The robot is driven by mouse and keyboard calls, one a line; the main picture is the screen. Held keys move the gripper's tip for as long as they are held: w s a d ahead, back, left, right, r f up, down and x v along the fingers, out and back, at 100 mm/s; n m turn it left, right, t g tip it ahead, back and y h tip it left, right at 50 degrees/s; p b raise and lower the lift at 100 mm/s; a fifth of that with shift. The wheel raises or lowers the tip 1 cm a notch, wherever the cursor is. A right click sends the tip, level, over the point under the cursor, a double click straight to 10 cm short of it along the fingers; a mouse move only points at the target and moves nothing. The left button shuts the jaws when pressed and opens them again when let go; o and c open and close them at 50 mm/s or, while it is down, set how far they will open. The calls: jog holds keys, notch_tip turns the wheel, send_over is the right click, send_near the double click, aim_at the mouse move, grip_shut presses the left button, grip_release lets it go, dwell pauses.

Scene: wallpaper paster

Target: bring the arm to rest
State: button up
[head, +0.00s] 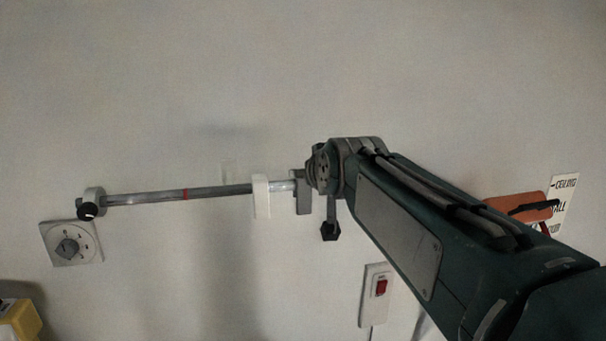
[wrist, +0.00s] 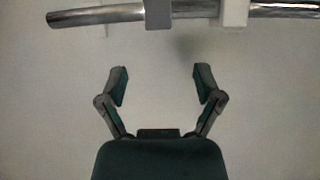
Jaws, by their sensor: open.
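My gripper (wrist: 161,80) is open and empty in the wrist view, its two fingers spread apart with bare wall between them. A chrome bar (wrist: 100,15) crosses the top of that view, beyond the fingertips and apart from them. A grey block (wrist: 158,14) and a white bracket (wrist: 235,12) sit on the bar. In the head view my arm reaches in from the lower right to the bar's right end, and hides what lies behind it. I cannot make out the fingers there.
In the head view the bar (head: 225,190) runs along a pale wall, with a dial (head: 70,245) at its left end. A red switch (head: 381,287) is below my arm. An orange thing (head: 520,206) and a lettered sign (head: 562,200) are at right. The upper wall is clear.

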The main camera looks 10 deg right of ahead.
jog(key=shift+s, duration=0.15)
jog(key=s+f+g, duration=0.8)
jog(key=s+f, duration=1.4)
jog(key=s, duration=0.4)
jog(key=shift+f, duration=0.35)
